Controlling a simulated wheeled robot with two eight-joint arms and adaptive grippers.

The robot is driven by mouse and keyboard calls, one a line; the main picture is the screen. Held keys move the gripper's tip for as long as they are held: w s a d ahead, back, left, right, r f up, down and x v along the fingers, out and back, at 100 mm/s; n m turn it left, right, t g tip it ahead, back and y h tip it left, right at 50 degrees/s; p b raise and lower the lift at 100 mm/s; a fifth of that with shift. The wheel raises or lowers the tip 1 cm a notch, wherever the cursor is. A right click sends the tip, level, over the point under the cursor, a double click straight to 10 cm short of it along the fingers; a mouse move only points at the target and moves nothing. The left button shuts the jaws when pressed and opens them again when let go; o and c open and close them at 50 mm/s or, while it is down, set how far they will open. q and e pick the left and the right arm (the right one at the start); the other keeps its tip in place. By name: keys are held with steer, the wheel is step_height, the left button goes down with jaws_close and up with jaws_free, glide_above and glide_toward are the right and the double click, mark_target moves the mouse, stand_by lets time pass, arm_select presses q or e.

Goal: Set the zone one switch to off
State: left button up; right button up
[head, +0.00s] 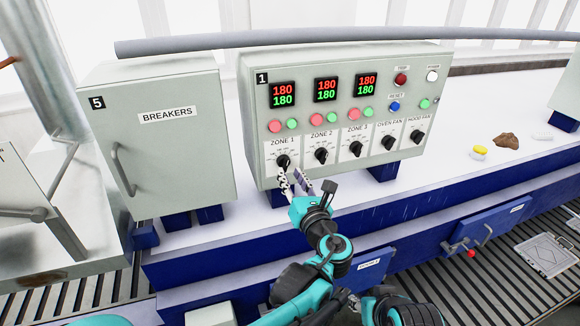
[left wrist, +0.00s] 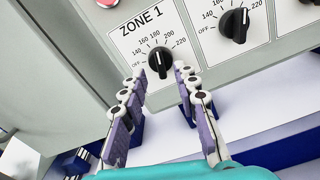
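The zone one switch is a black rotary knob (head: 283,161) at the lower left of the control panel (head: 350,110), under the label ZONE 1. In the left wrist view the knob (left wrist: 160,61) has a dial running from OFF at its left through 140 to 220 at its right. I cannot tell the pointer's exact setting. My left gripper (head: 293,174) is open just in front of and below the knob. In the left wrist view its fingertips (left wrist: 164,76) are spread, with the knob just beyond the gap between them.
More knobs stand to the right, ZONE 2 (head: 321,155) closest. Above are push buttons and red-green displays (head: 325,89). A grey BREAKERS cabinet (head: 160,140) stands left. A yellow item (head: 480,150) and a brown lump (head: 507,141) lie on the white surface at right.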

mark_target(285, 164)
arm_select(q)
steer(key=x, duration=0.2)
steer(key=shift+w, duration=0.45)
steer(key=shift+a, duration=0.15)
jaws_close()
